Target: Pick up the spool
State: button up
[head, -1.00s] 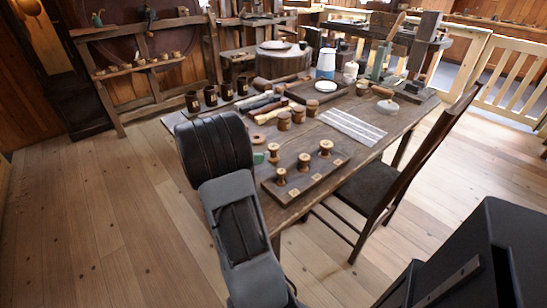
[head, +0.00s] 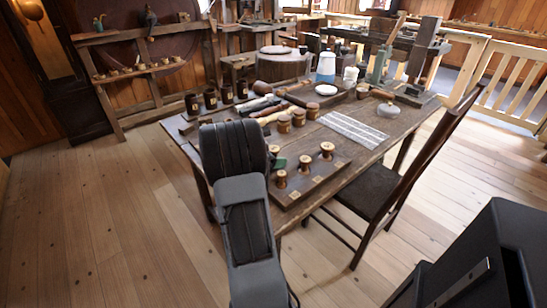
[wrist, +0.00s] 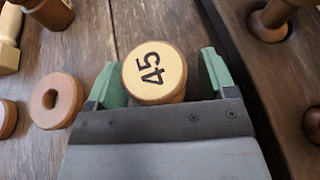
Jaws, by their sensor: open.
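A wooden spool with a pale round top marked "45" (wrist: 154,72) stands between the fingers of my gripper (wrist: 159,82) in the wrist view. The green-padded fingers are open, one on each side of it. A small gap seems to show at the right finger; contact at the left finger I cannot tell. The spool's lower part is mostly hidden. In the head view, my forearm covers most of the gripper; a green finger (head: 279,163) shows beside a spool top (head: 273,150) on the table.
A dark board (head: 316,181) with three spools (head: 304,163) lies to the right of my gripper. A wooden ring (wrist: 56,101) lies to the left in the wrist view. Wooden jars (head: 284,123) stand behind. A chair (head: 385,180) stands at the table's right side.

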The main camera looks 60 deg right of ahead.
jog(key=c, duration=1)
jog(key=shift+r, duration=0.1)
